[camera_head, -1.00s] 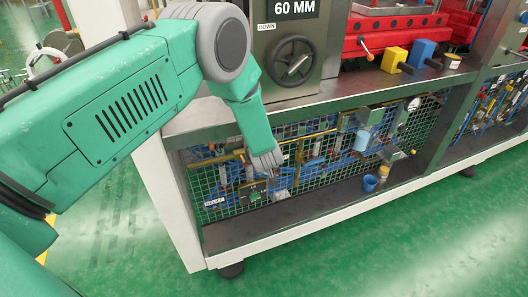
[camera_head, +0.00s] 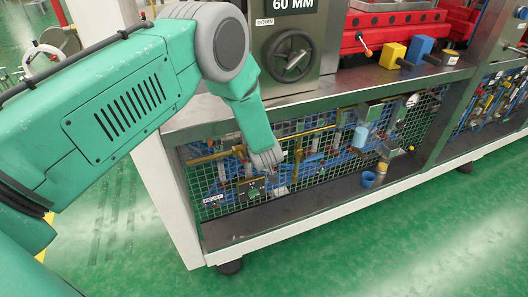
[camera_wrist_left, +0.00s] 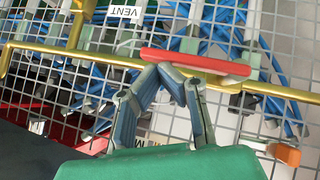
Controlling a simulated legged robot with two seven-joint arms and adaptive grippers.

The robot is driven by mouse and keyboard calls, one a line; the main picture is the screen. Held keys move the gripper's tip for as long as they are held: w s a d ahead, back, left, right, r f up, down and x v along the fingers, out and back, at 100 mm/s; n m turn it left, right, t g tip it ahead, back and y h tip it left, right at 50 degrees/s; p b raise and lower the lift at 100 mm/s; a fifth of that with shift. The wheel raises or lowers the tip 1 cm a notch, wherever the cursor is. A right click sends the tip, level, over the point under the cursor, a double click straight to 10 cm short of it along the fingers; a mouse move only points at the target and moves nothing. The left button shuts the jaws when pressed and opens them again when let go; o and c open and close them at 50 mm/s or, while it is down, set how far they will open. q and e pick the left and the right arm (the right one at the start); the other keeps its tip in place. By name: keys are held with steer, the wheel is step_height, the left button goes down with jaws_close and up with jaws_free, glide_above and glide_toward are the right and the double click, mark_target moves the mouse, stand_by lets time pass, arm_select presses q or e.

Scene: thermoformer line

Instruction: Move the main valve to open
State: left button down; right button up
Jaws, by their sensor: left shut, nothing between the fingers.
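In the left wrist view a red lever handle (camera_wrist_left: 195,62) lies roughly in line with a yellow pipe (camera_wrist_left: 90,58) in front of a wire mesh. I take it for the main valve's handle, but no label naming it is readable. My left gripper (camera_wrist_left: 167,70) is shut and empty, its fingertips at the lower edge of the red handle. I cannot tell whether they touch it. In the head view the left gripper (camera_head: 275,180) is low in front of the mesh panel, and the handle cannot be made out there. My right gripper is not in view.
A VENT label (camera_wrist_left: 125,12) appears upside down above the pipe, and an orange handle (camera_wrist_left: 284,154) is at lower right. Blue hoses run behind the mesh. In the head view a black handwheel (camera_head: 290,55) is above, and a blue cup (camera_head: 368,179) stands on the lower shelf.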

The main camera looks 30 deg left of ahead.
arm_select(q)
steer(key=shift+s+a+f, duration=0.2)
steer(key=shift+s+f, duration=0.05)
steer(key=shift+s, duration=0.2)
steer(key=shift+s+a+f, duration=0.15)
steer(key=shift+s+f, duration=0.1)
steer(key=shift+s, duration=0.2)
steer(key=v, duration=1.2)
steer(key=shift+w+d, duration=0.25)
steer(key=shift+a, duration=0.15)
steer(key=shift+r, duration=0.1)
